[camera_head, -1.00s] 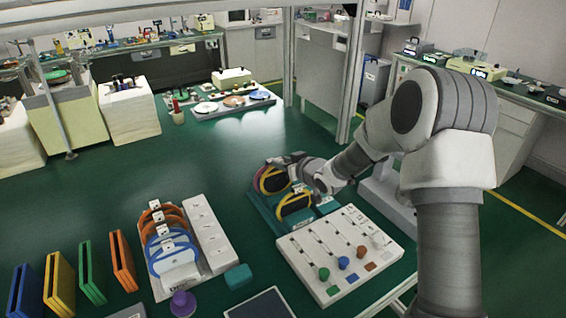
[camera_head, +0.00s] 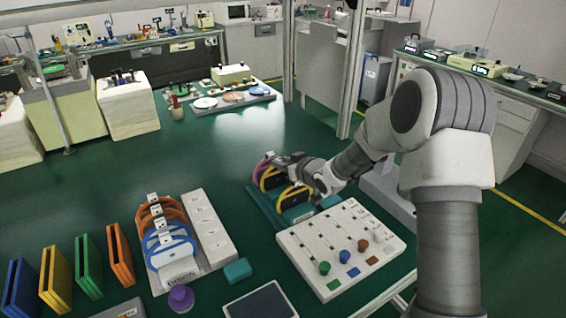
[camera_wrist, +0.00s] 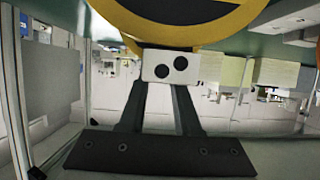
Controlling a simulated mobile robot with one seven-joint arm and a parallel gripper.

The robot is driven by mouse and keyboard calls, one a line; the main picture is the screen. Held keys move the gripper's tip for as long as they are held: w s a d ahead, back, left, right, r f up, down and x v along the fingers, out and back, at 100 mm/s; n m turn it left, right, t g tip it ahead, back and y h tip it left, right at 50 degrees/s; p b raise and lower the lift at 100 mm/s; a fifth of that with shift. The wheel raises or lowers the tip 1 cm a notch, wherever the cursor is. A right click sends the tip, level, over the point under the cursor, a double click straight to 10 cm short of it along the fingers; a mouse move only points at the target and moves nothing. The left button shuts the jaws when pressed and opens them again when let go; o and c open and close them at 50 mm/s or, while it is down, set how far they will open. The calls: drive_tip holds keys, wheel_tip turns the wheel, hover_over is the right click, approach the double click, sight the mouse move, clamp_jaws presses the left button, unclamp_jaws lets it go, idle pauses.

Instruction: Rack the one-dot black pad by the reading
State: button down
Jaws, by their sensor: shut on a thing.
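My gripper (camera_head: 289,160) is at the teal rack (camera_head: 262,212) in the head view. In the wrist view my gripper (camera_wrist: 160,84) is shut on a white tag (camera_wrist: 171,67) with two black dots. The tag sits at the edge of a black pad (camera_wrist: 185,8) with a yellow rim (camera_wrist: 190,36). In the head view a yellow-rimmed black pad (camera_head: 273,178) and another (camera_head: 297,198) stand in the teal rack, with a purple-rimmed one behind. My gripper partly covers them, and I cannot tell whether the held pad is seated or raised.
A white slider panel (camera_head: 372,233) with coloured knobs lies right of the teal rack. At left stands a rack (camera_head: 217,251) of orange and blue pads with white tags. Coloured upright boards (camera_head: 88,266), a purple knob (camera_head: 181,298) and a teal block (camera_head: 238,270) are nearby.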

drive_tip(key=shift+f, duration=0.35)
drive_tip(key=c, duration=0.5)
unclamp_jaws()
drive_tip(key=p+v, duration=0.2)
drive_tip(key=v, duration=1.5)
drive_tip(key=shift+s+d+r, duration=0.1)
drive_tip(key=shift+d, duration=0.15)
drive_tip(key=shift+r, duration=0.1)
